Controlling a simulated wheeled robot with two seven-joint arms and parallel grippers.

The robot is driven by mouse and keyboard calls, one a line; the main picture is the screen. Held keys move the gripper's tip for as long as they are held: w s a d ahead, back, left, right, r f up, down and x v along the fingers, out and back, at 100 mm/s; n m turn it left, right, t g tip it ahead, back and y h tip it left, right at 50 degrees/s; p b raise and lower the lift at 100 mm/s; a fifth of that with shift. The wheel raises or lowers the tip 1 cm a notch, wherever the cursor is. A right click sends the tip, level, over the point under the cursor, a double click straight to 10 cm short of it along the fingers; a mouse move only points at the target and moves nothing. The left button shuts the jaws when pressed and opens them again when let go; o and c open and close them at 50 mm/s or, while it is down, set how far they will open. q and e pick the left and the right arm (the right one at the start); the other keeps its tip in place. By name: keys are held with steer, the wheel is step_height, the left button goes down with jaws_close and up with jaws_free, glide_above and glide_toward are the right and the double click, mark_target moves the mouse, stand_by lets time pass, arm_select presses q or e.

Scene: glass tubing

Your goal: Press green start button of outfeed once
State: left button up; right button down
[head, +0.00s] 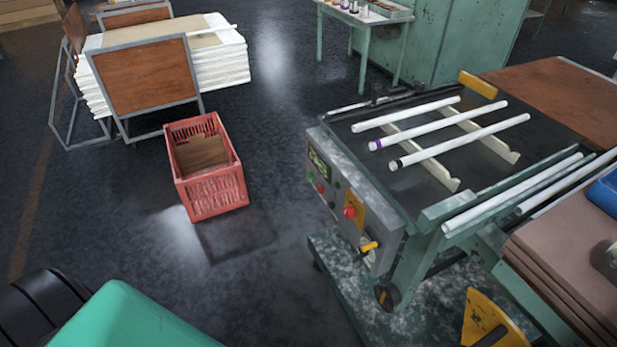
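The outfeed machine has a dark bed (400,183) with white glass tubes (437,140) resting across notched rails. A grey control panel (340,222) on its left side faces left. The small green button (310,176) sits near the panel's far end, below a display (319,163). A small red button (321,189) is beside it. A larger red mushroom button (349,211) stands on a yellow plate nearer to me. A yellow-handled switch (369,246) is at the panel's near lower end. Neither of my grippers is in view, and nothing covers the green button.
A red crate (219,190) stands on the floor left of the panel, with open dark floor between them. A wood-sided rack with white stacks (150,75) is behind it. A green table (364,25) and cabinet (468,38) are at the back.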

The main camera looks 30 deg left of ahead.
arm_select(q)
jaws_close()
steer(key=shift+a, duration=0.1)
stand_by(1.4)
